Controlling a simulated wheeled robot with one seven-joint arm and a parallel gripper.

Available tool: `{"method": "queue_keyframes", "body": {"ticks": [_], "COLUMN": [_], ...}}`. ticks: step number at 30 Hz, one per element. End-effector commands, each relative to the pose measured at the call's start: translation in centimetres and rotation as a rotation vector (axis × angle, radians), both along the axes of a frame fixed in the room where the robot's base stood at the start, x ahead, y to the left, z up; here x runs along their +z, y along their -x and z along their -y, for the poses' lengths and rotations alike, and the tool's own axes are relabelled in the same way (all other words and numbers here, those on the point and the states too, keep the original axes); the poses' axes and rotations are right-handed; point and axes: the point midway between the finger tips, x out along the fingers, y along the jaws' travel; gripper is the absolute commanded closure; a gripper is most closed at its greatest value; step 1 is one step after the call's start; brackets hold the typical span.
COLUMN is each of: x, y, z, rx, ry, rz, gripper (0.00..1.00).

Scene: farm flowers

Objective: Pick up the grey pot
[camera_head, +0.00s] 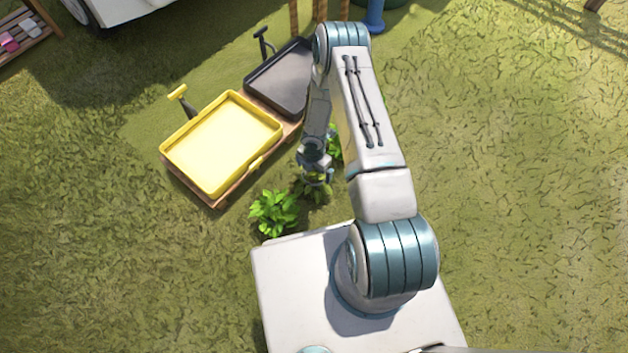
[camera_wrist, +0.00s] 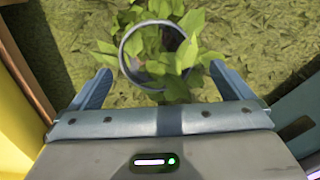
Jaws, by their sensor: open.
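The grey pot (camera_wrist: 123,62) shows in the wrist view as a round grey rim with green leaves inside and spilling over it. It lies ahead of my gripper (camera_wrist: 161,70), whose two blue fingers are spread wide to either side of the pot's near part. I cannot tell whether either finger touches it. In the head view my gripper (camera_head: 316,178) points down over a leafy plant (camera_head: 314,194), which hides the pot there.
A leafy plant (camera_head: 274,213) stands to the left of my gripper, and another (camera_head: 335,146) stands behind it. A yellow tray (camera_head: 222,145) and a dark grey tray (camera_head: 283,78) rest on a wooden base at the left. Grass to the right is clear.

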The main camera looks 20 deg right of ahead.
Motion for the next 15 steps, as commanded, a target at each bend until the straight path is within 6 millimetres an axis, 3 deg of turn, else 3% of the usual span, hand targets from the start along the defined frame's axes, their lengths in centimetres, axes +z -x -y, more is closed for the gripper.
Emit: {"method": "queue_keyframes", "body": {"ticks": [9, 15], "x": [-4.3, -4.9], "y": [-0.3, -0.4], "z": [-0.1, -0.1], "rx": [-0.001, -0.001], "ry": [-0.001, 0.000], "rz": [-0.001, 0.000], "gripper": [0.00, 0.00]}}
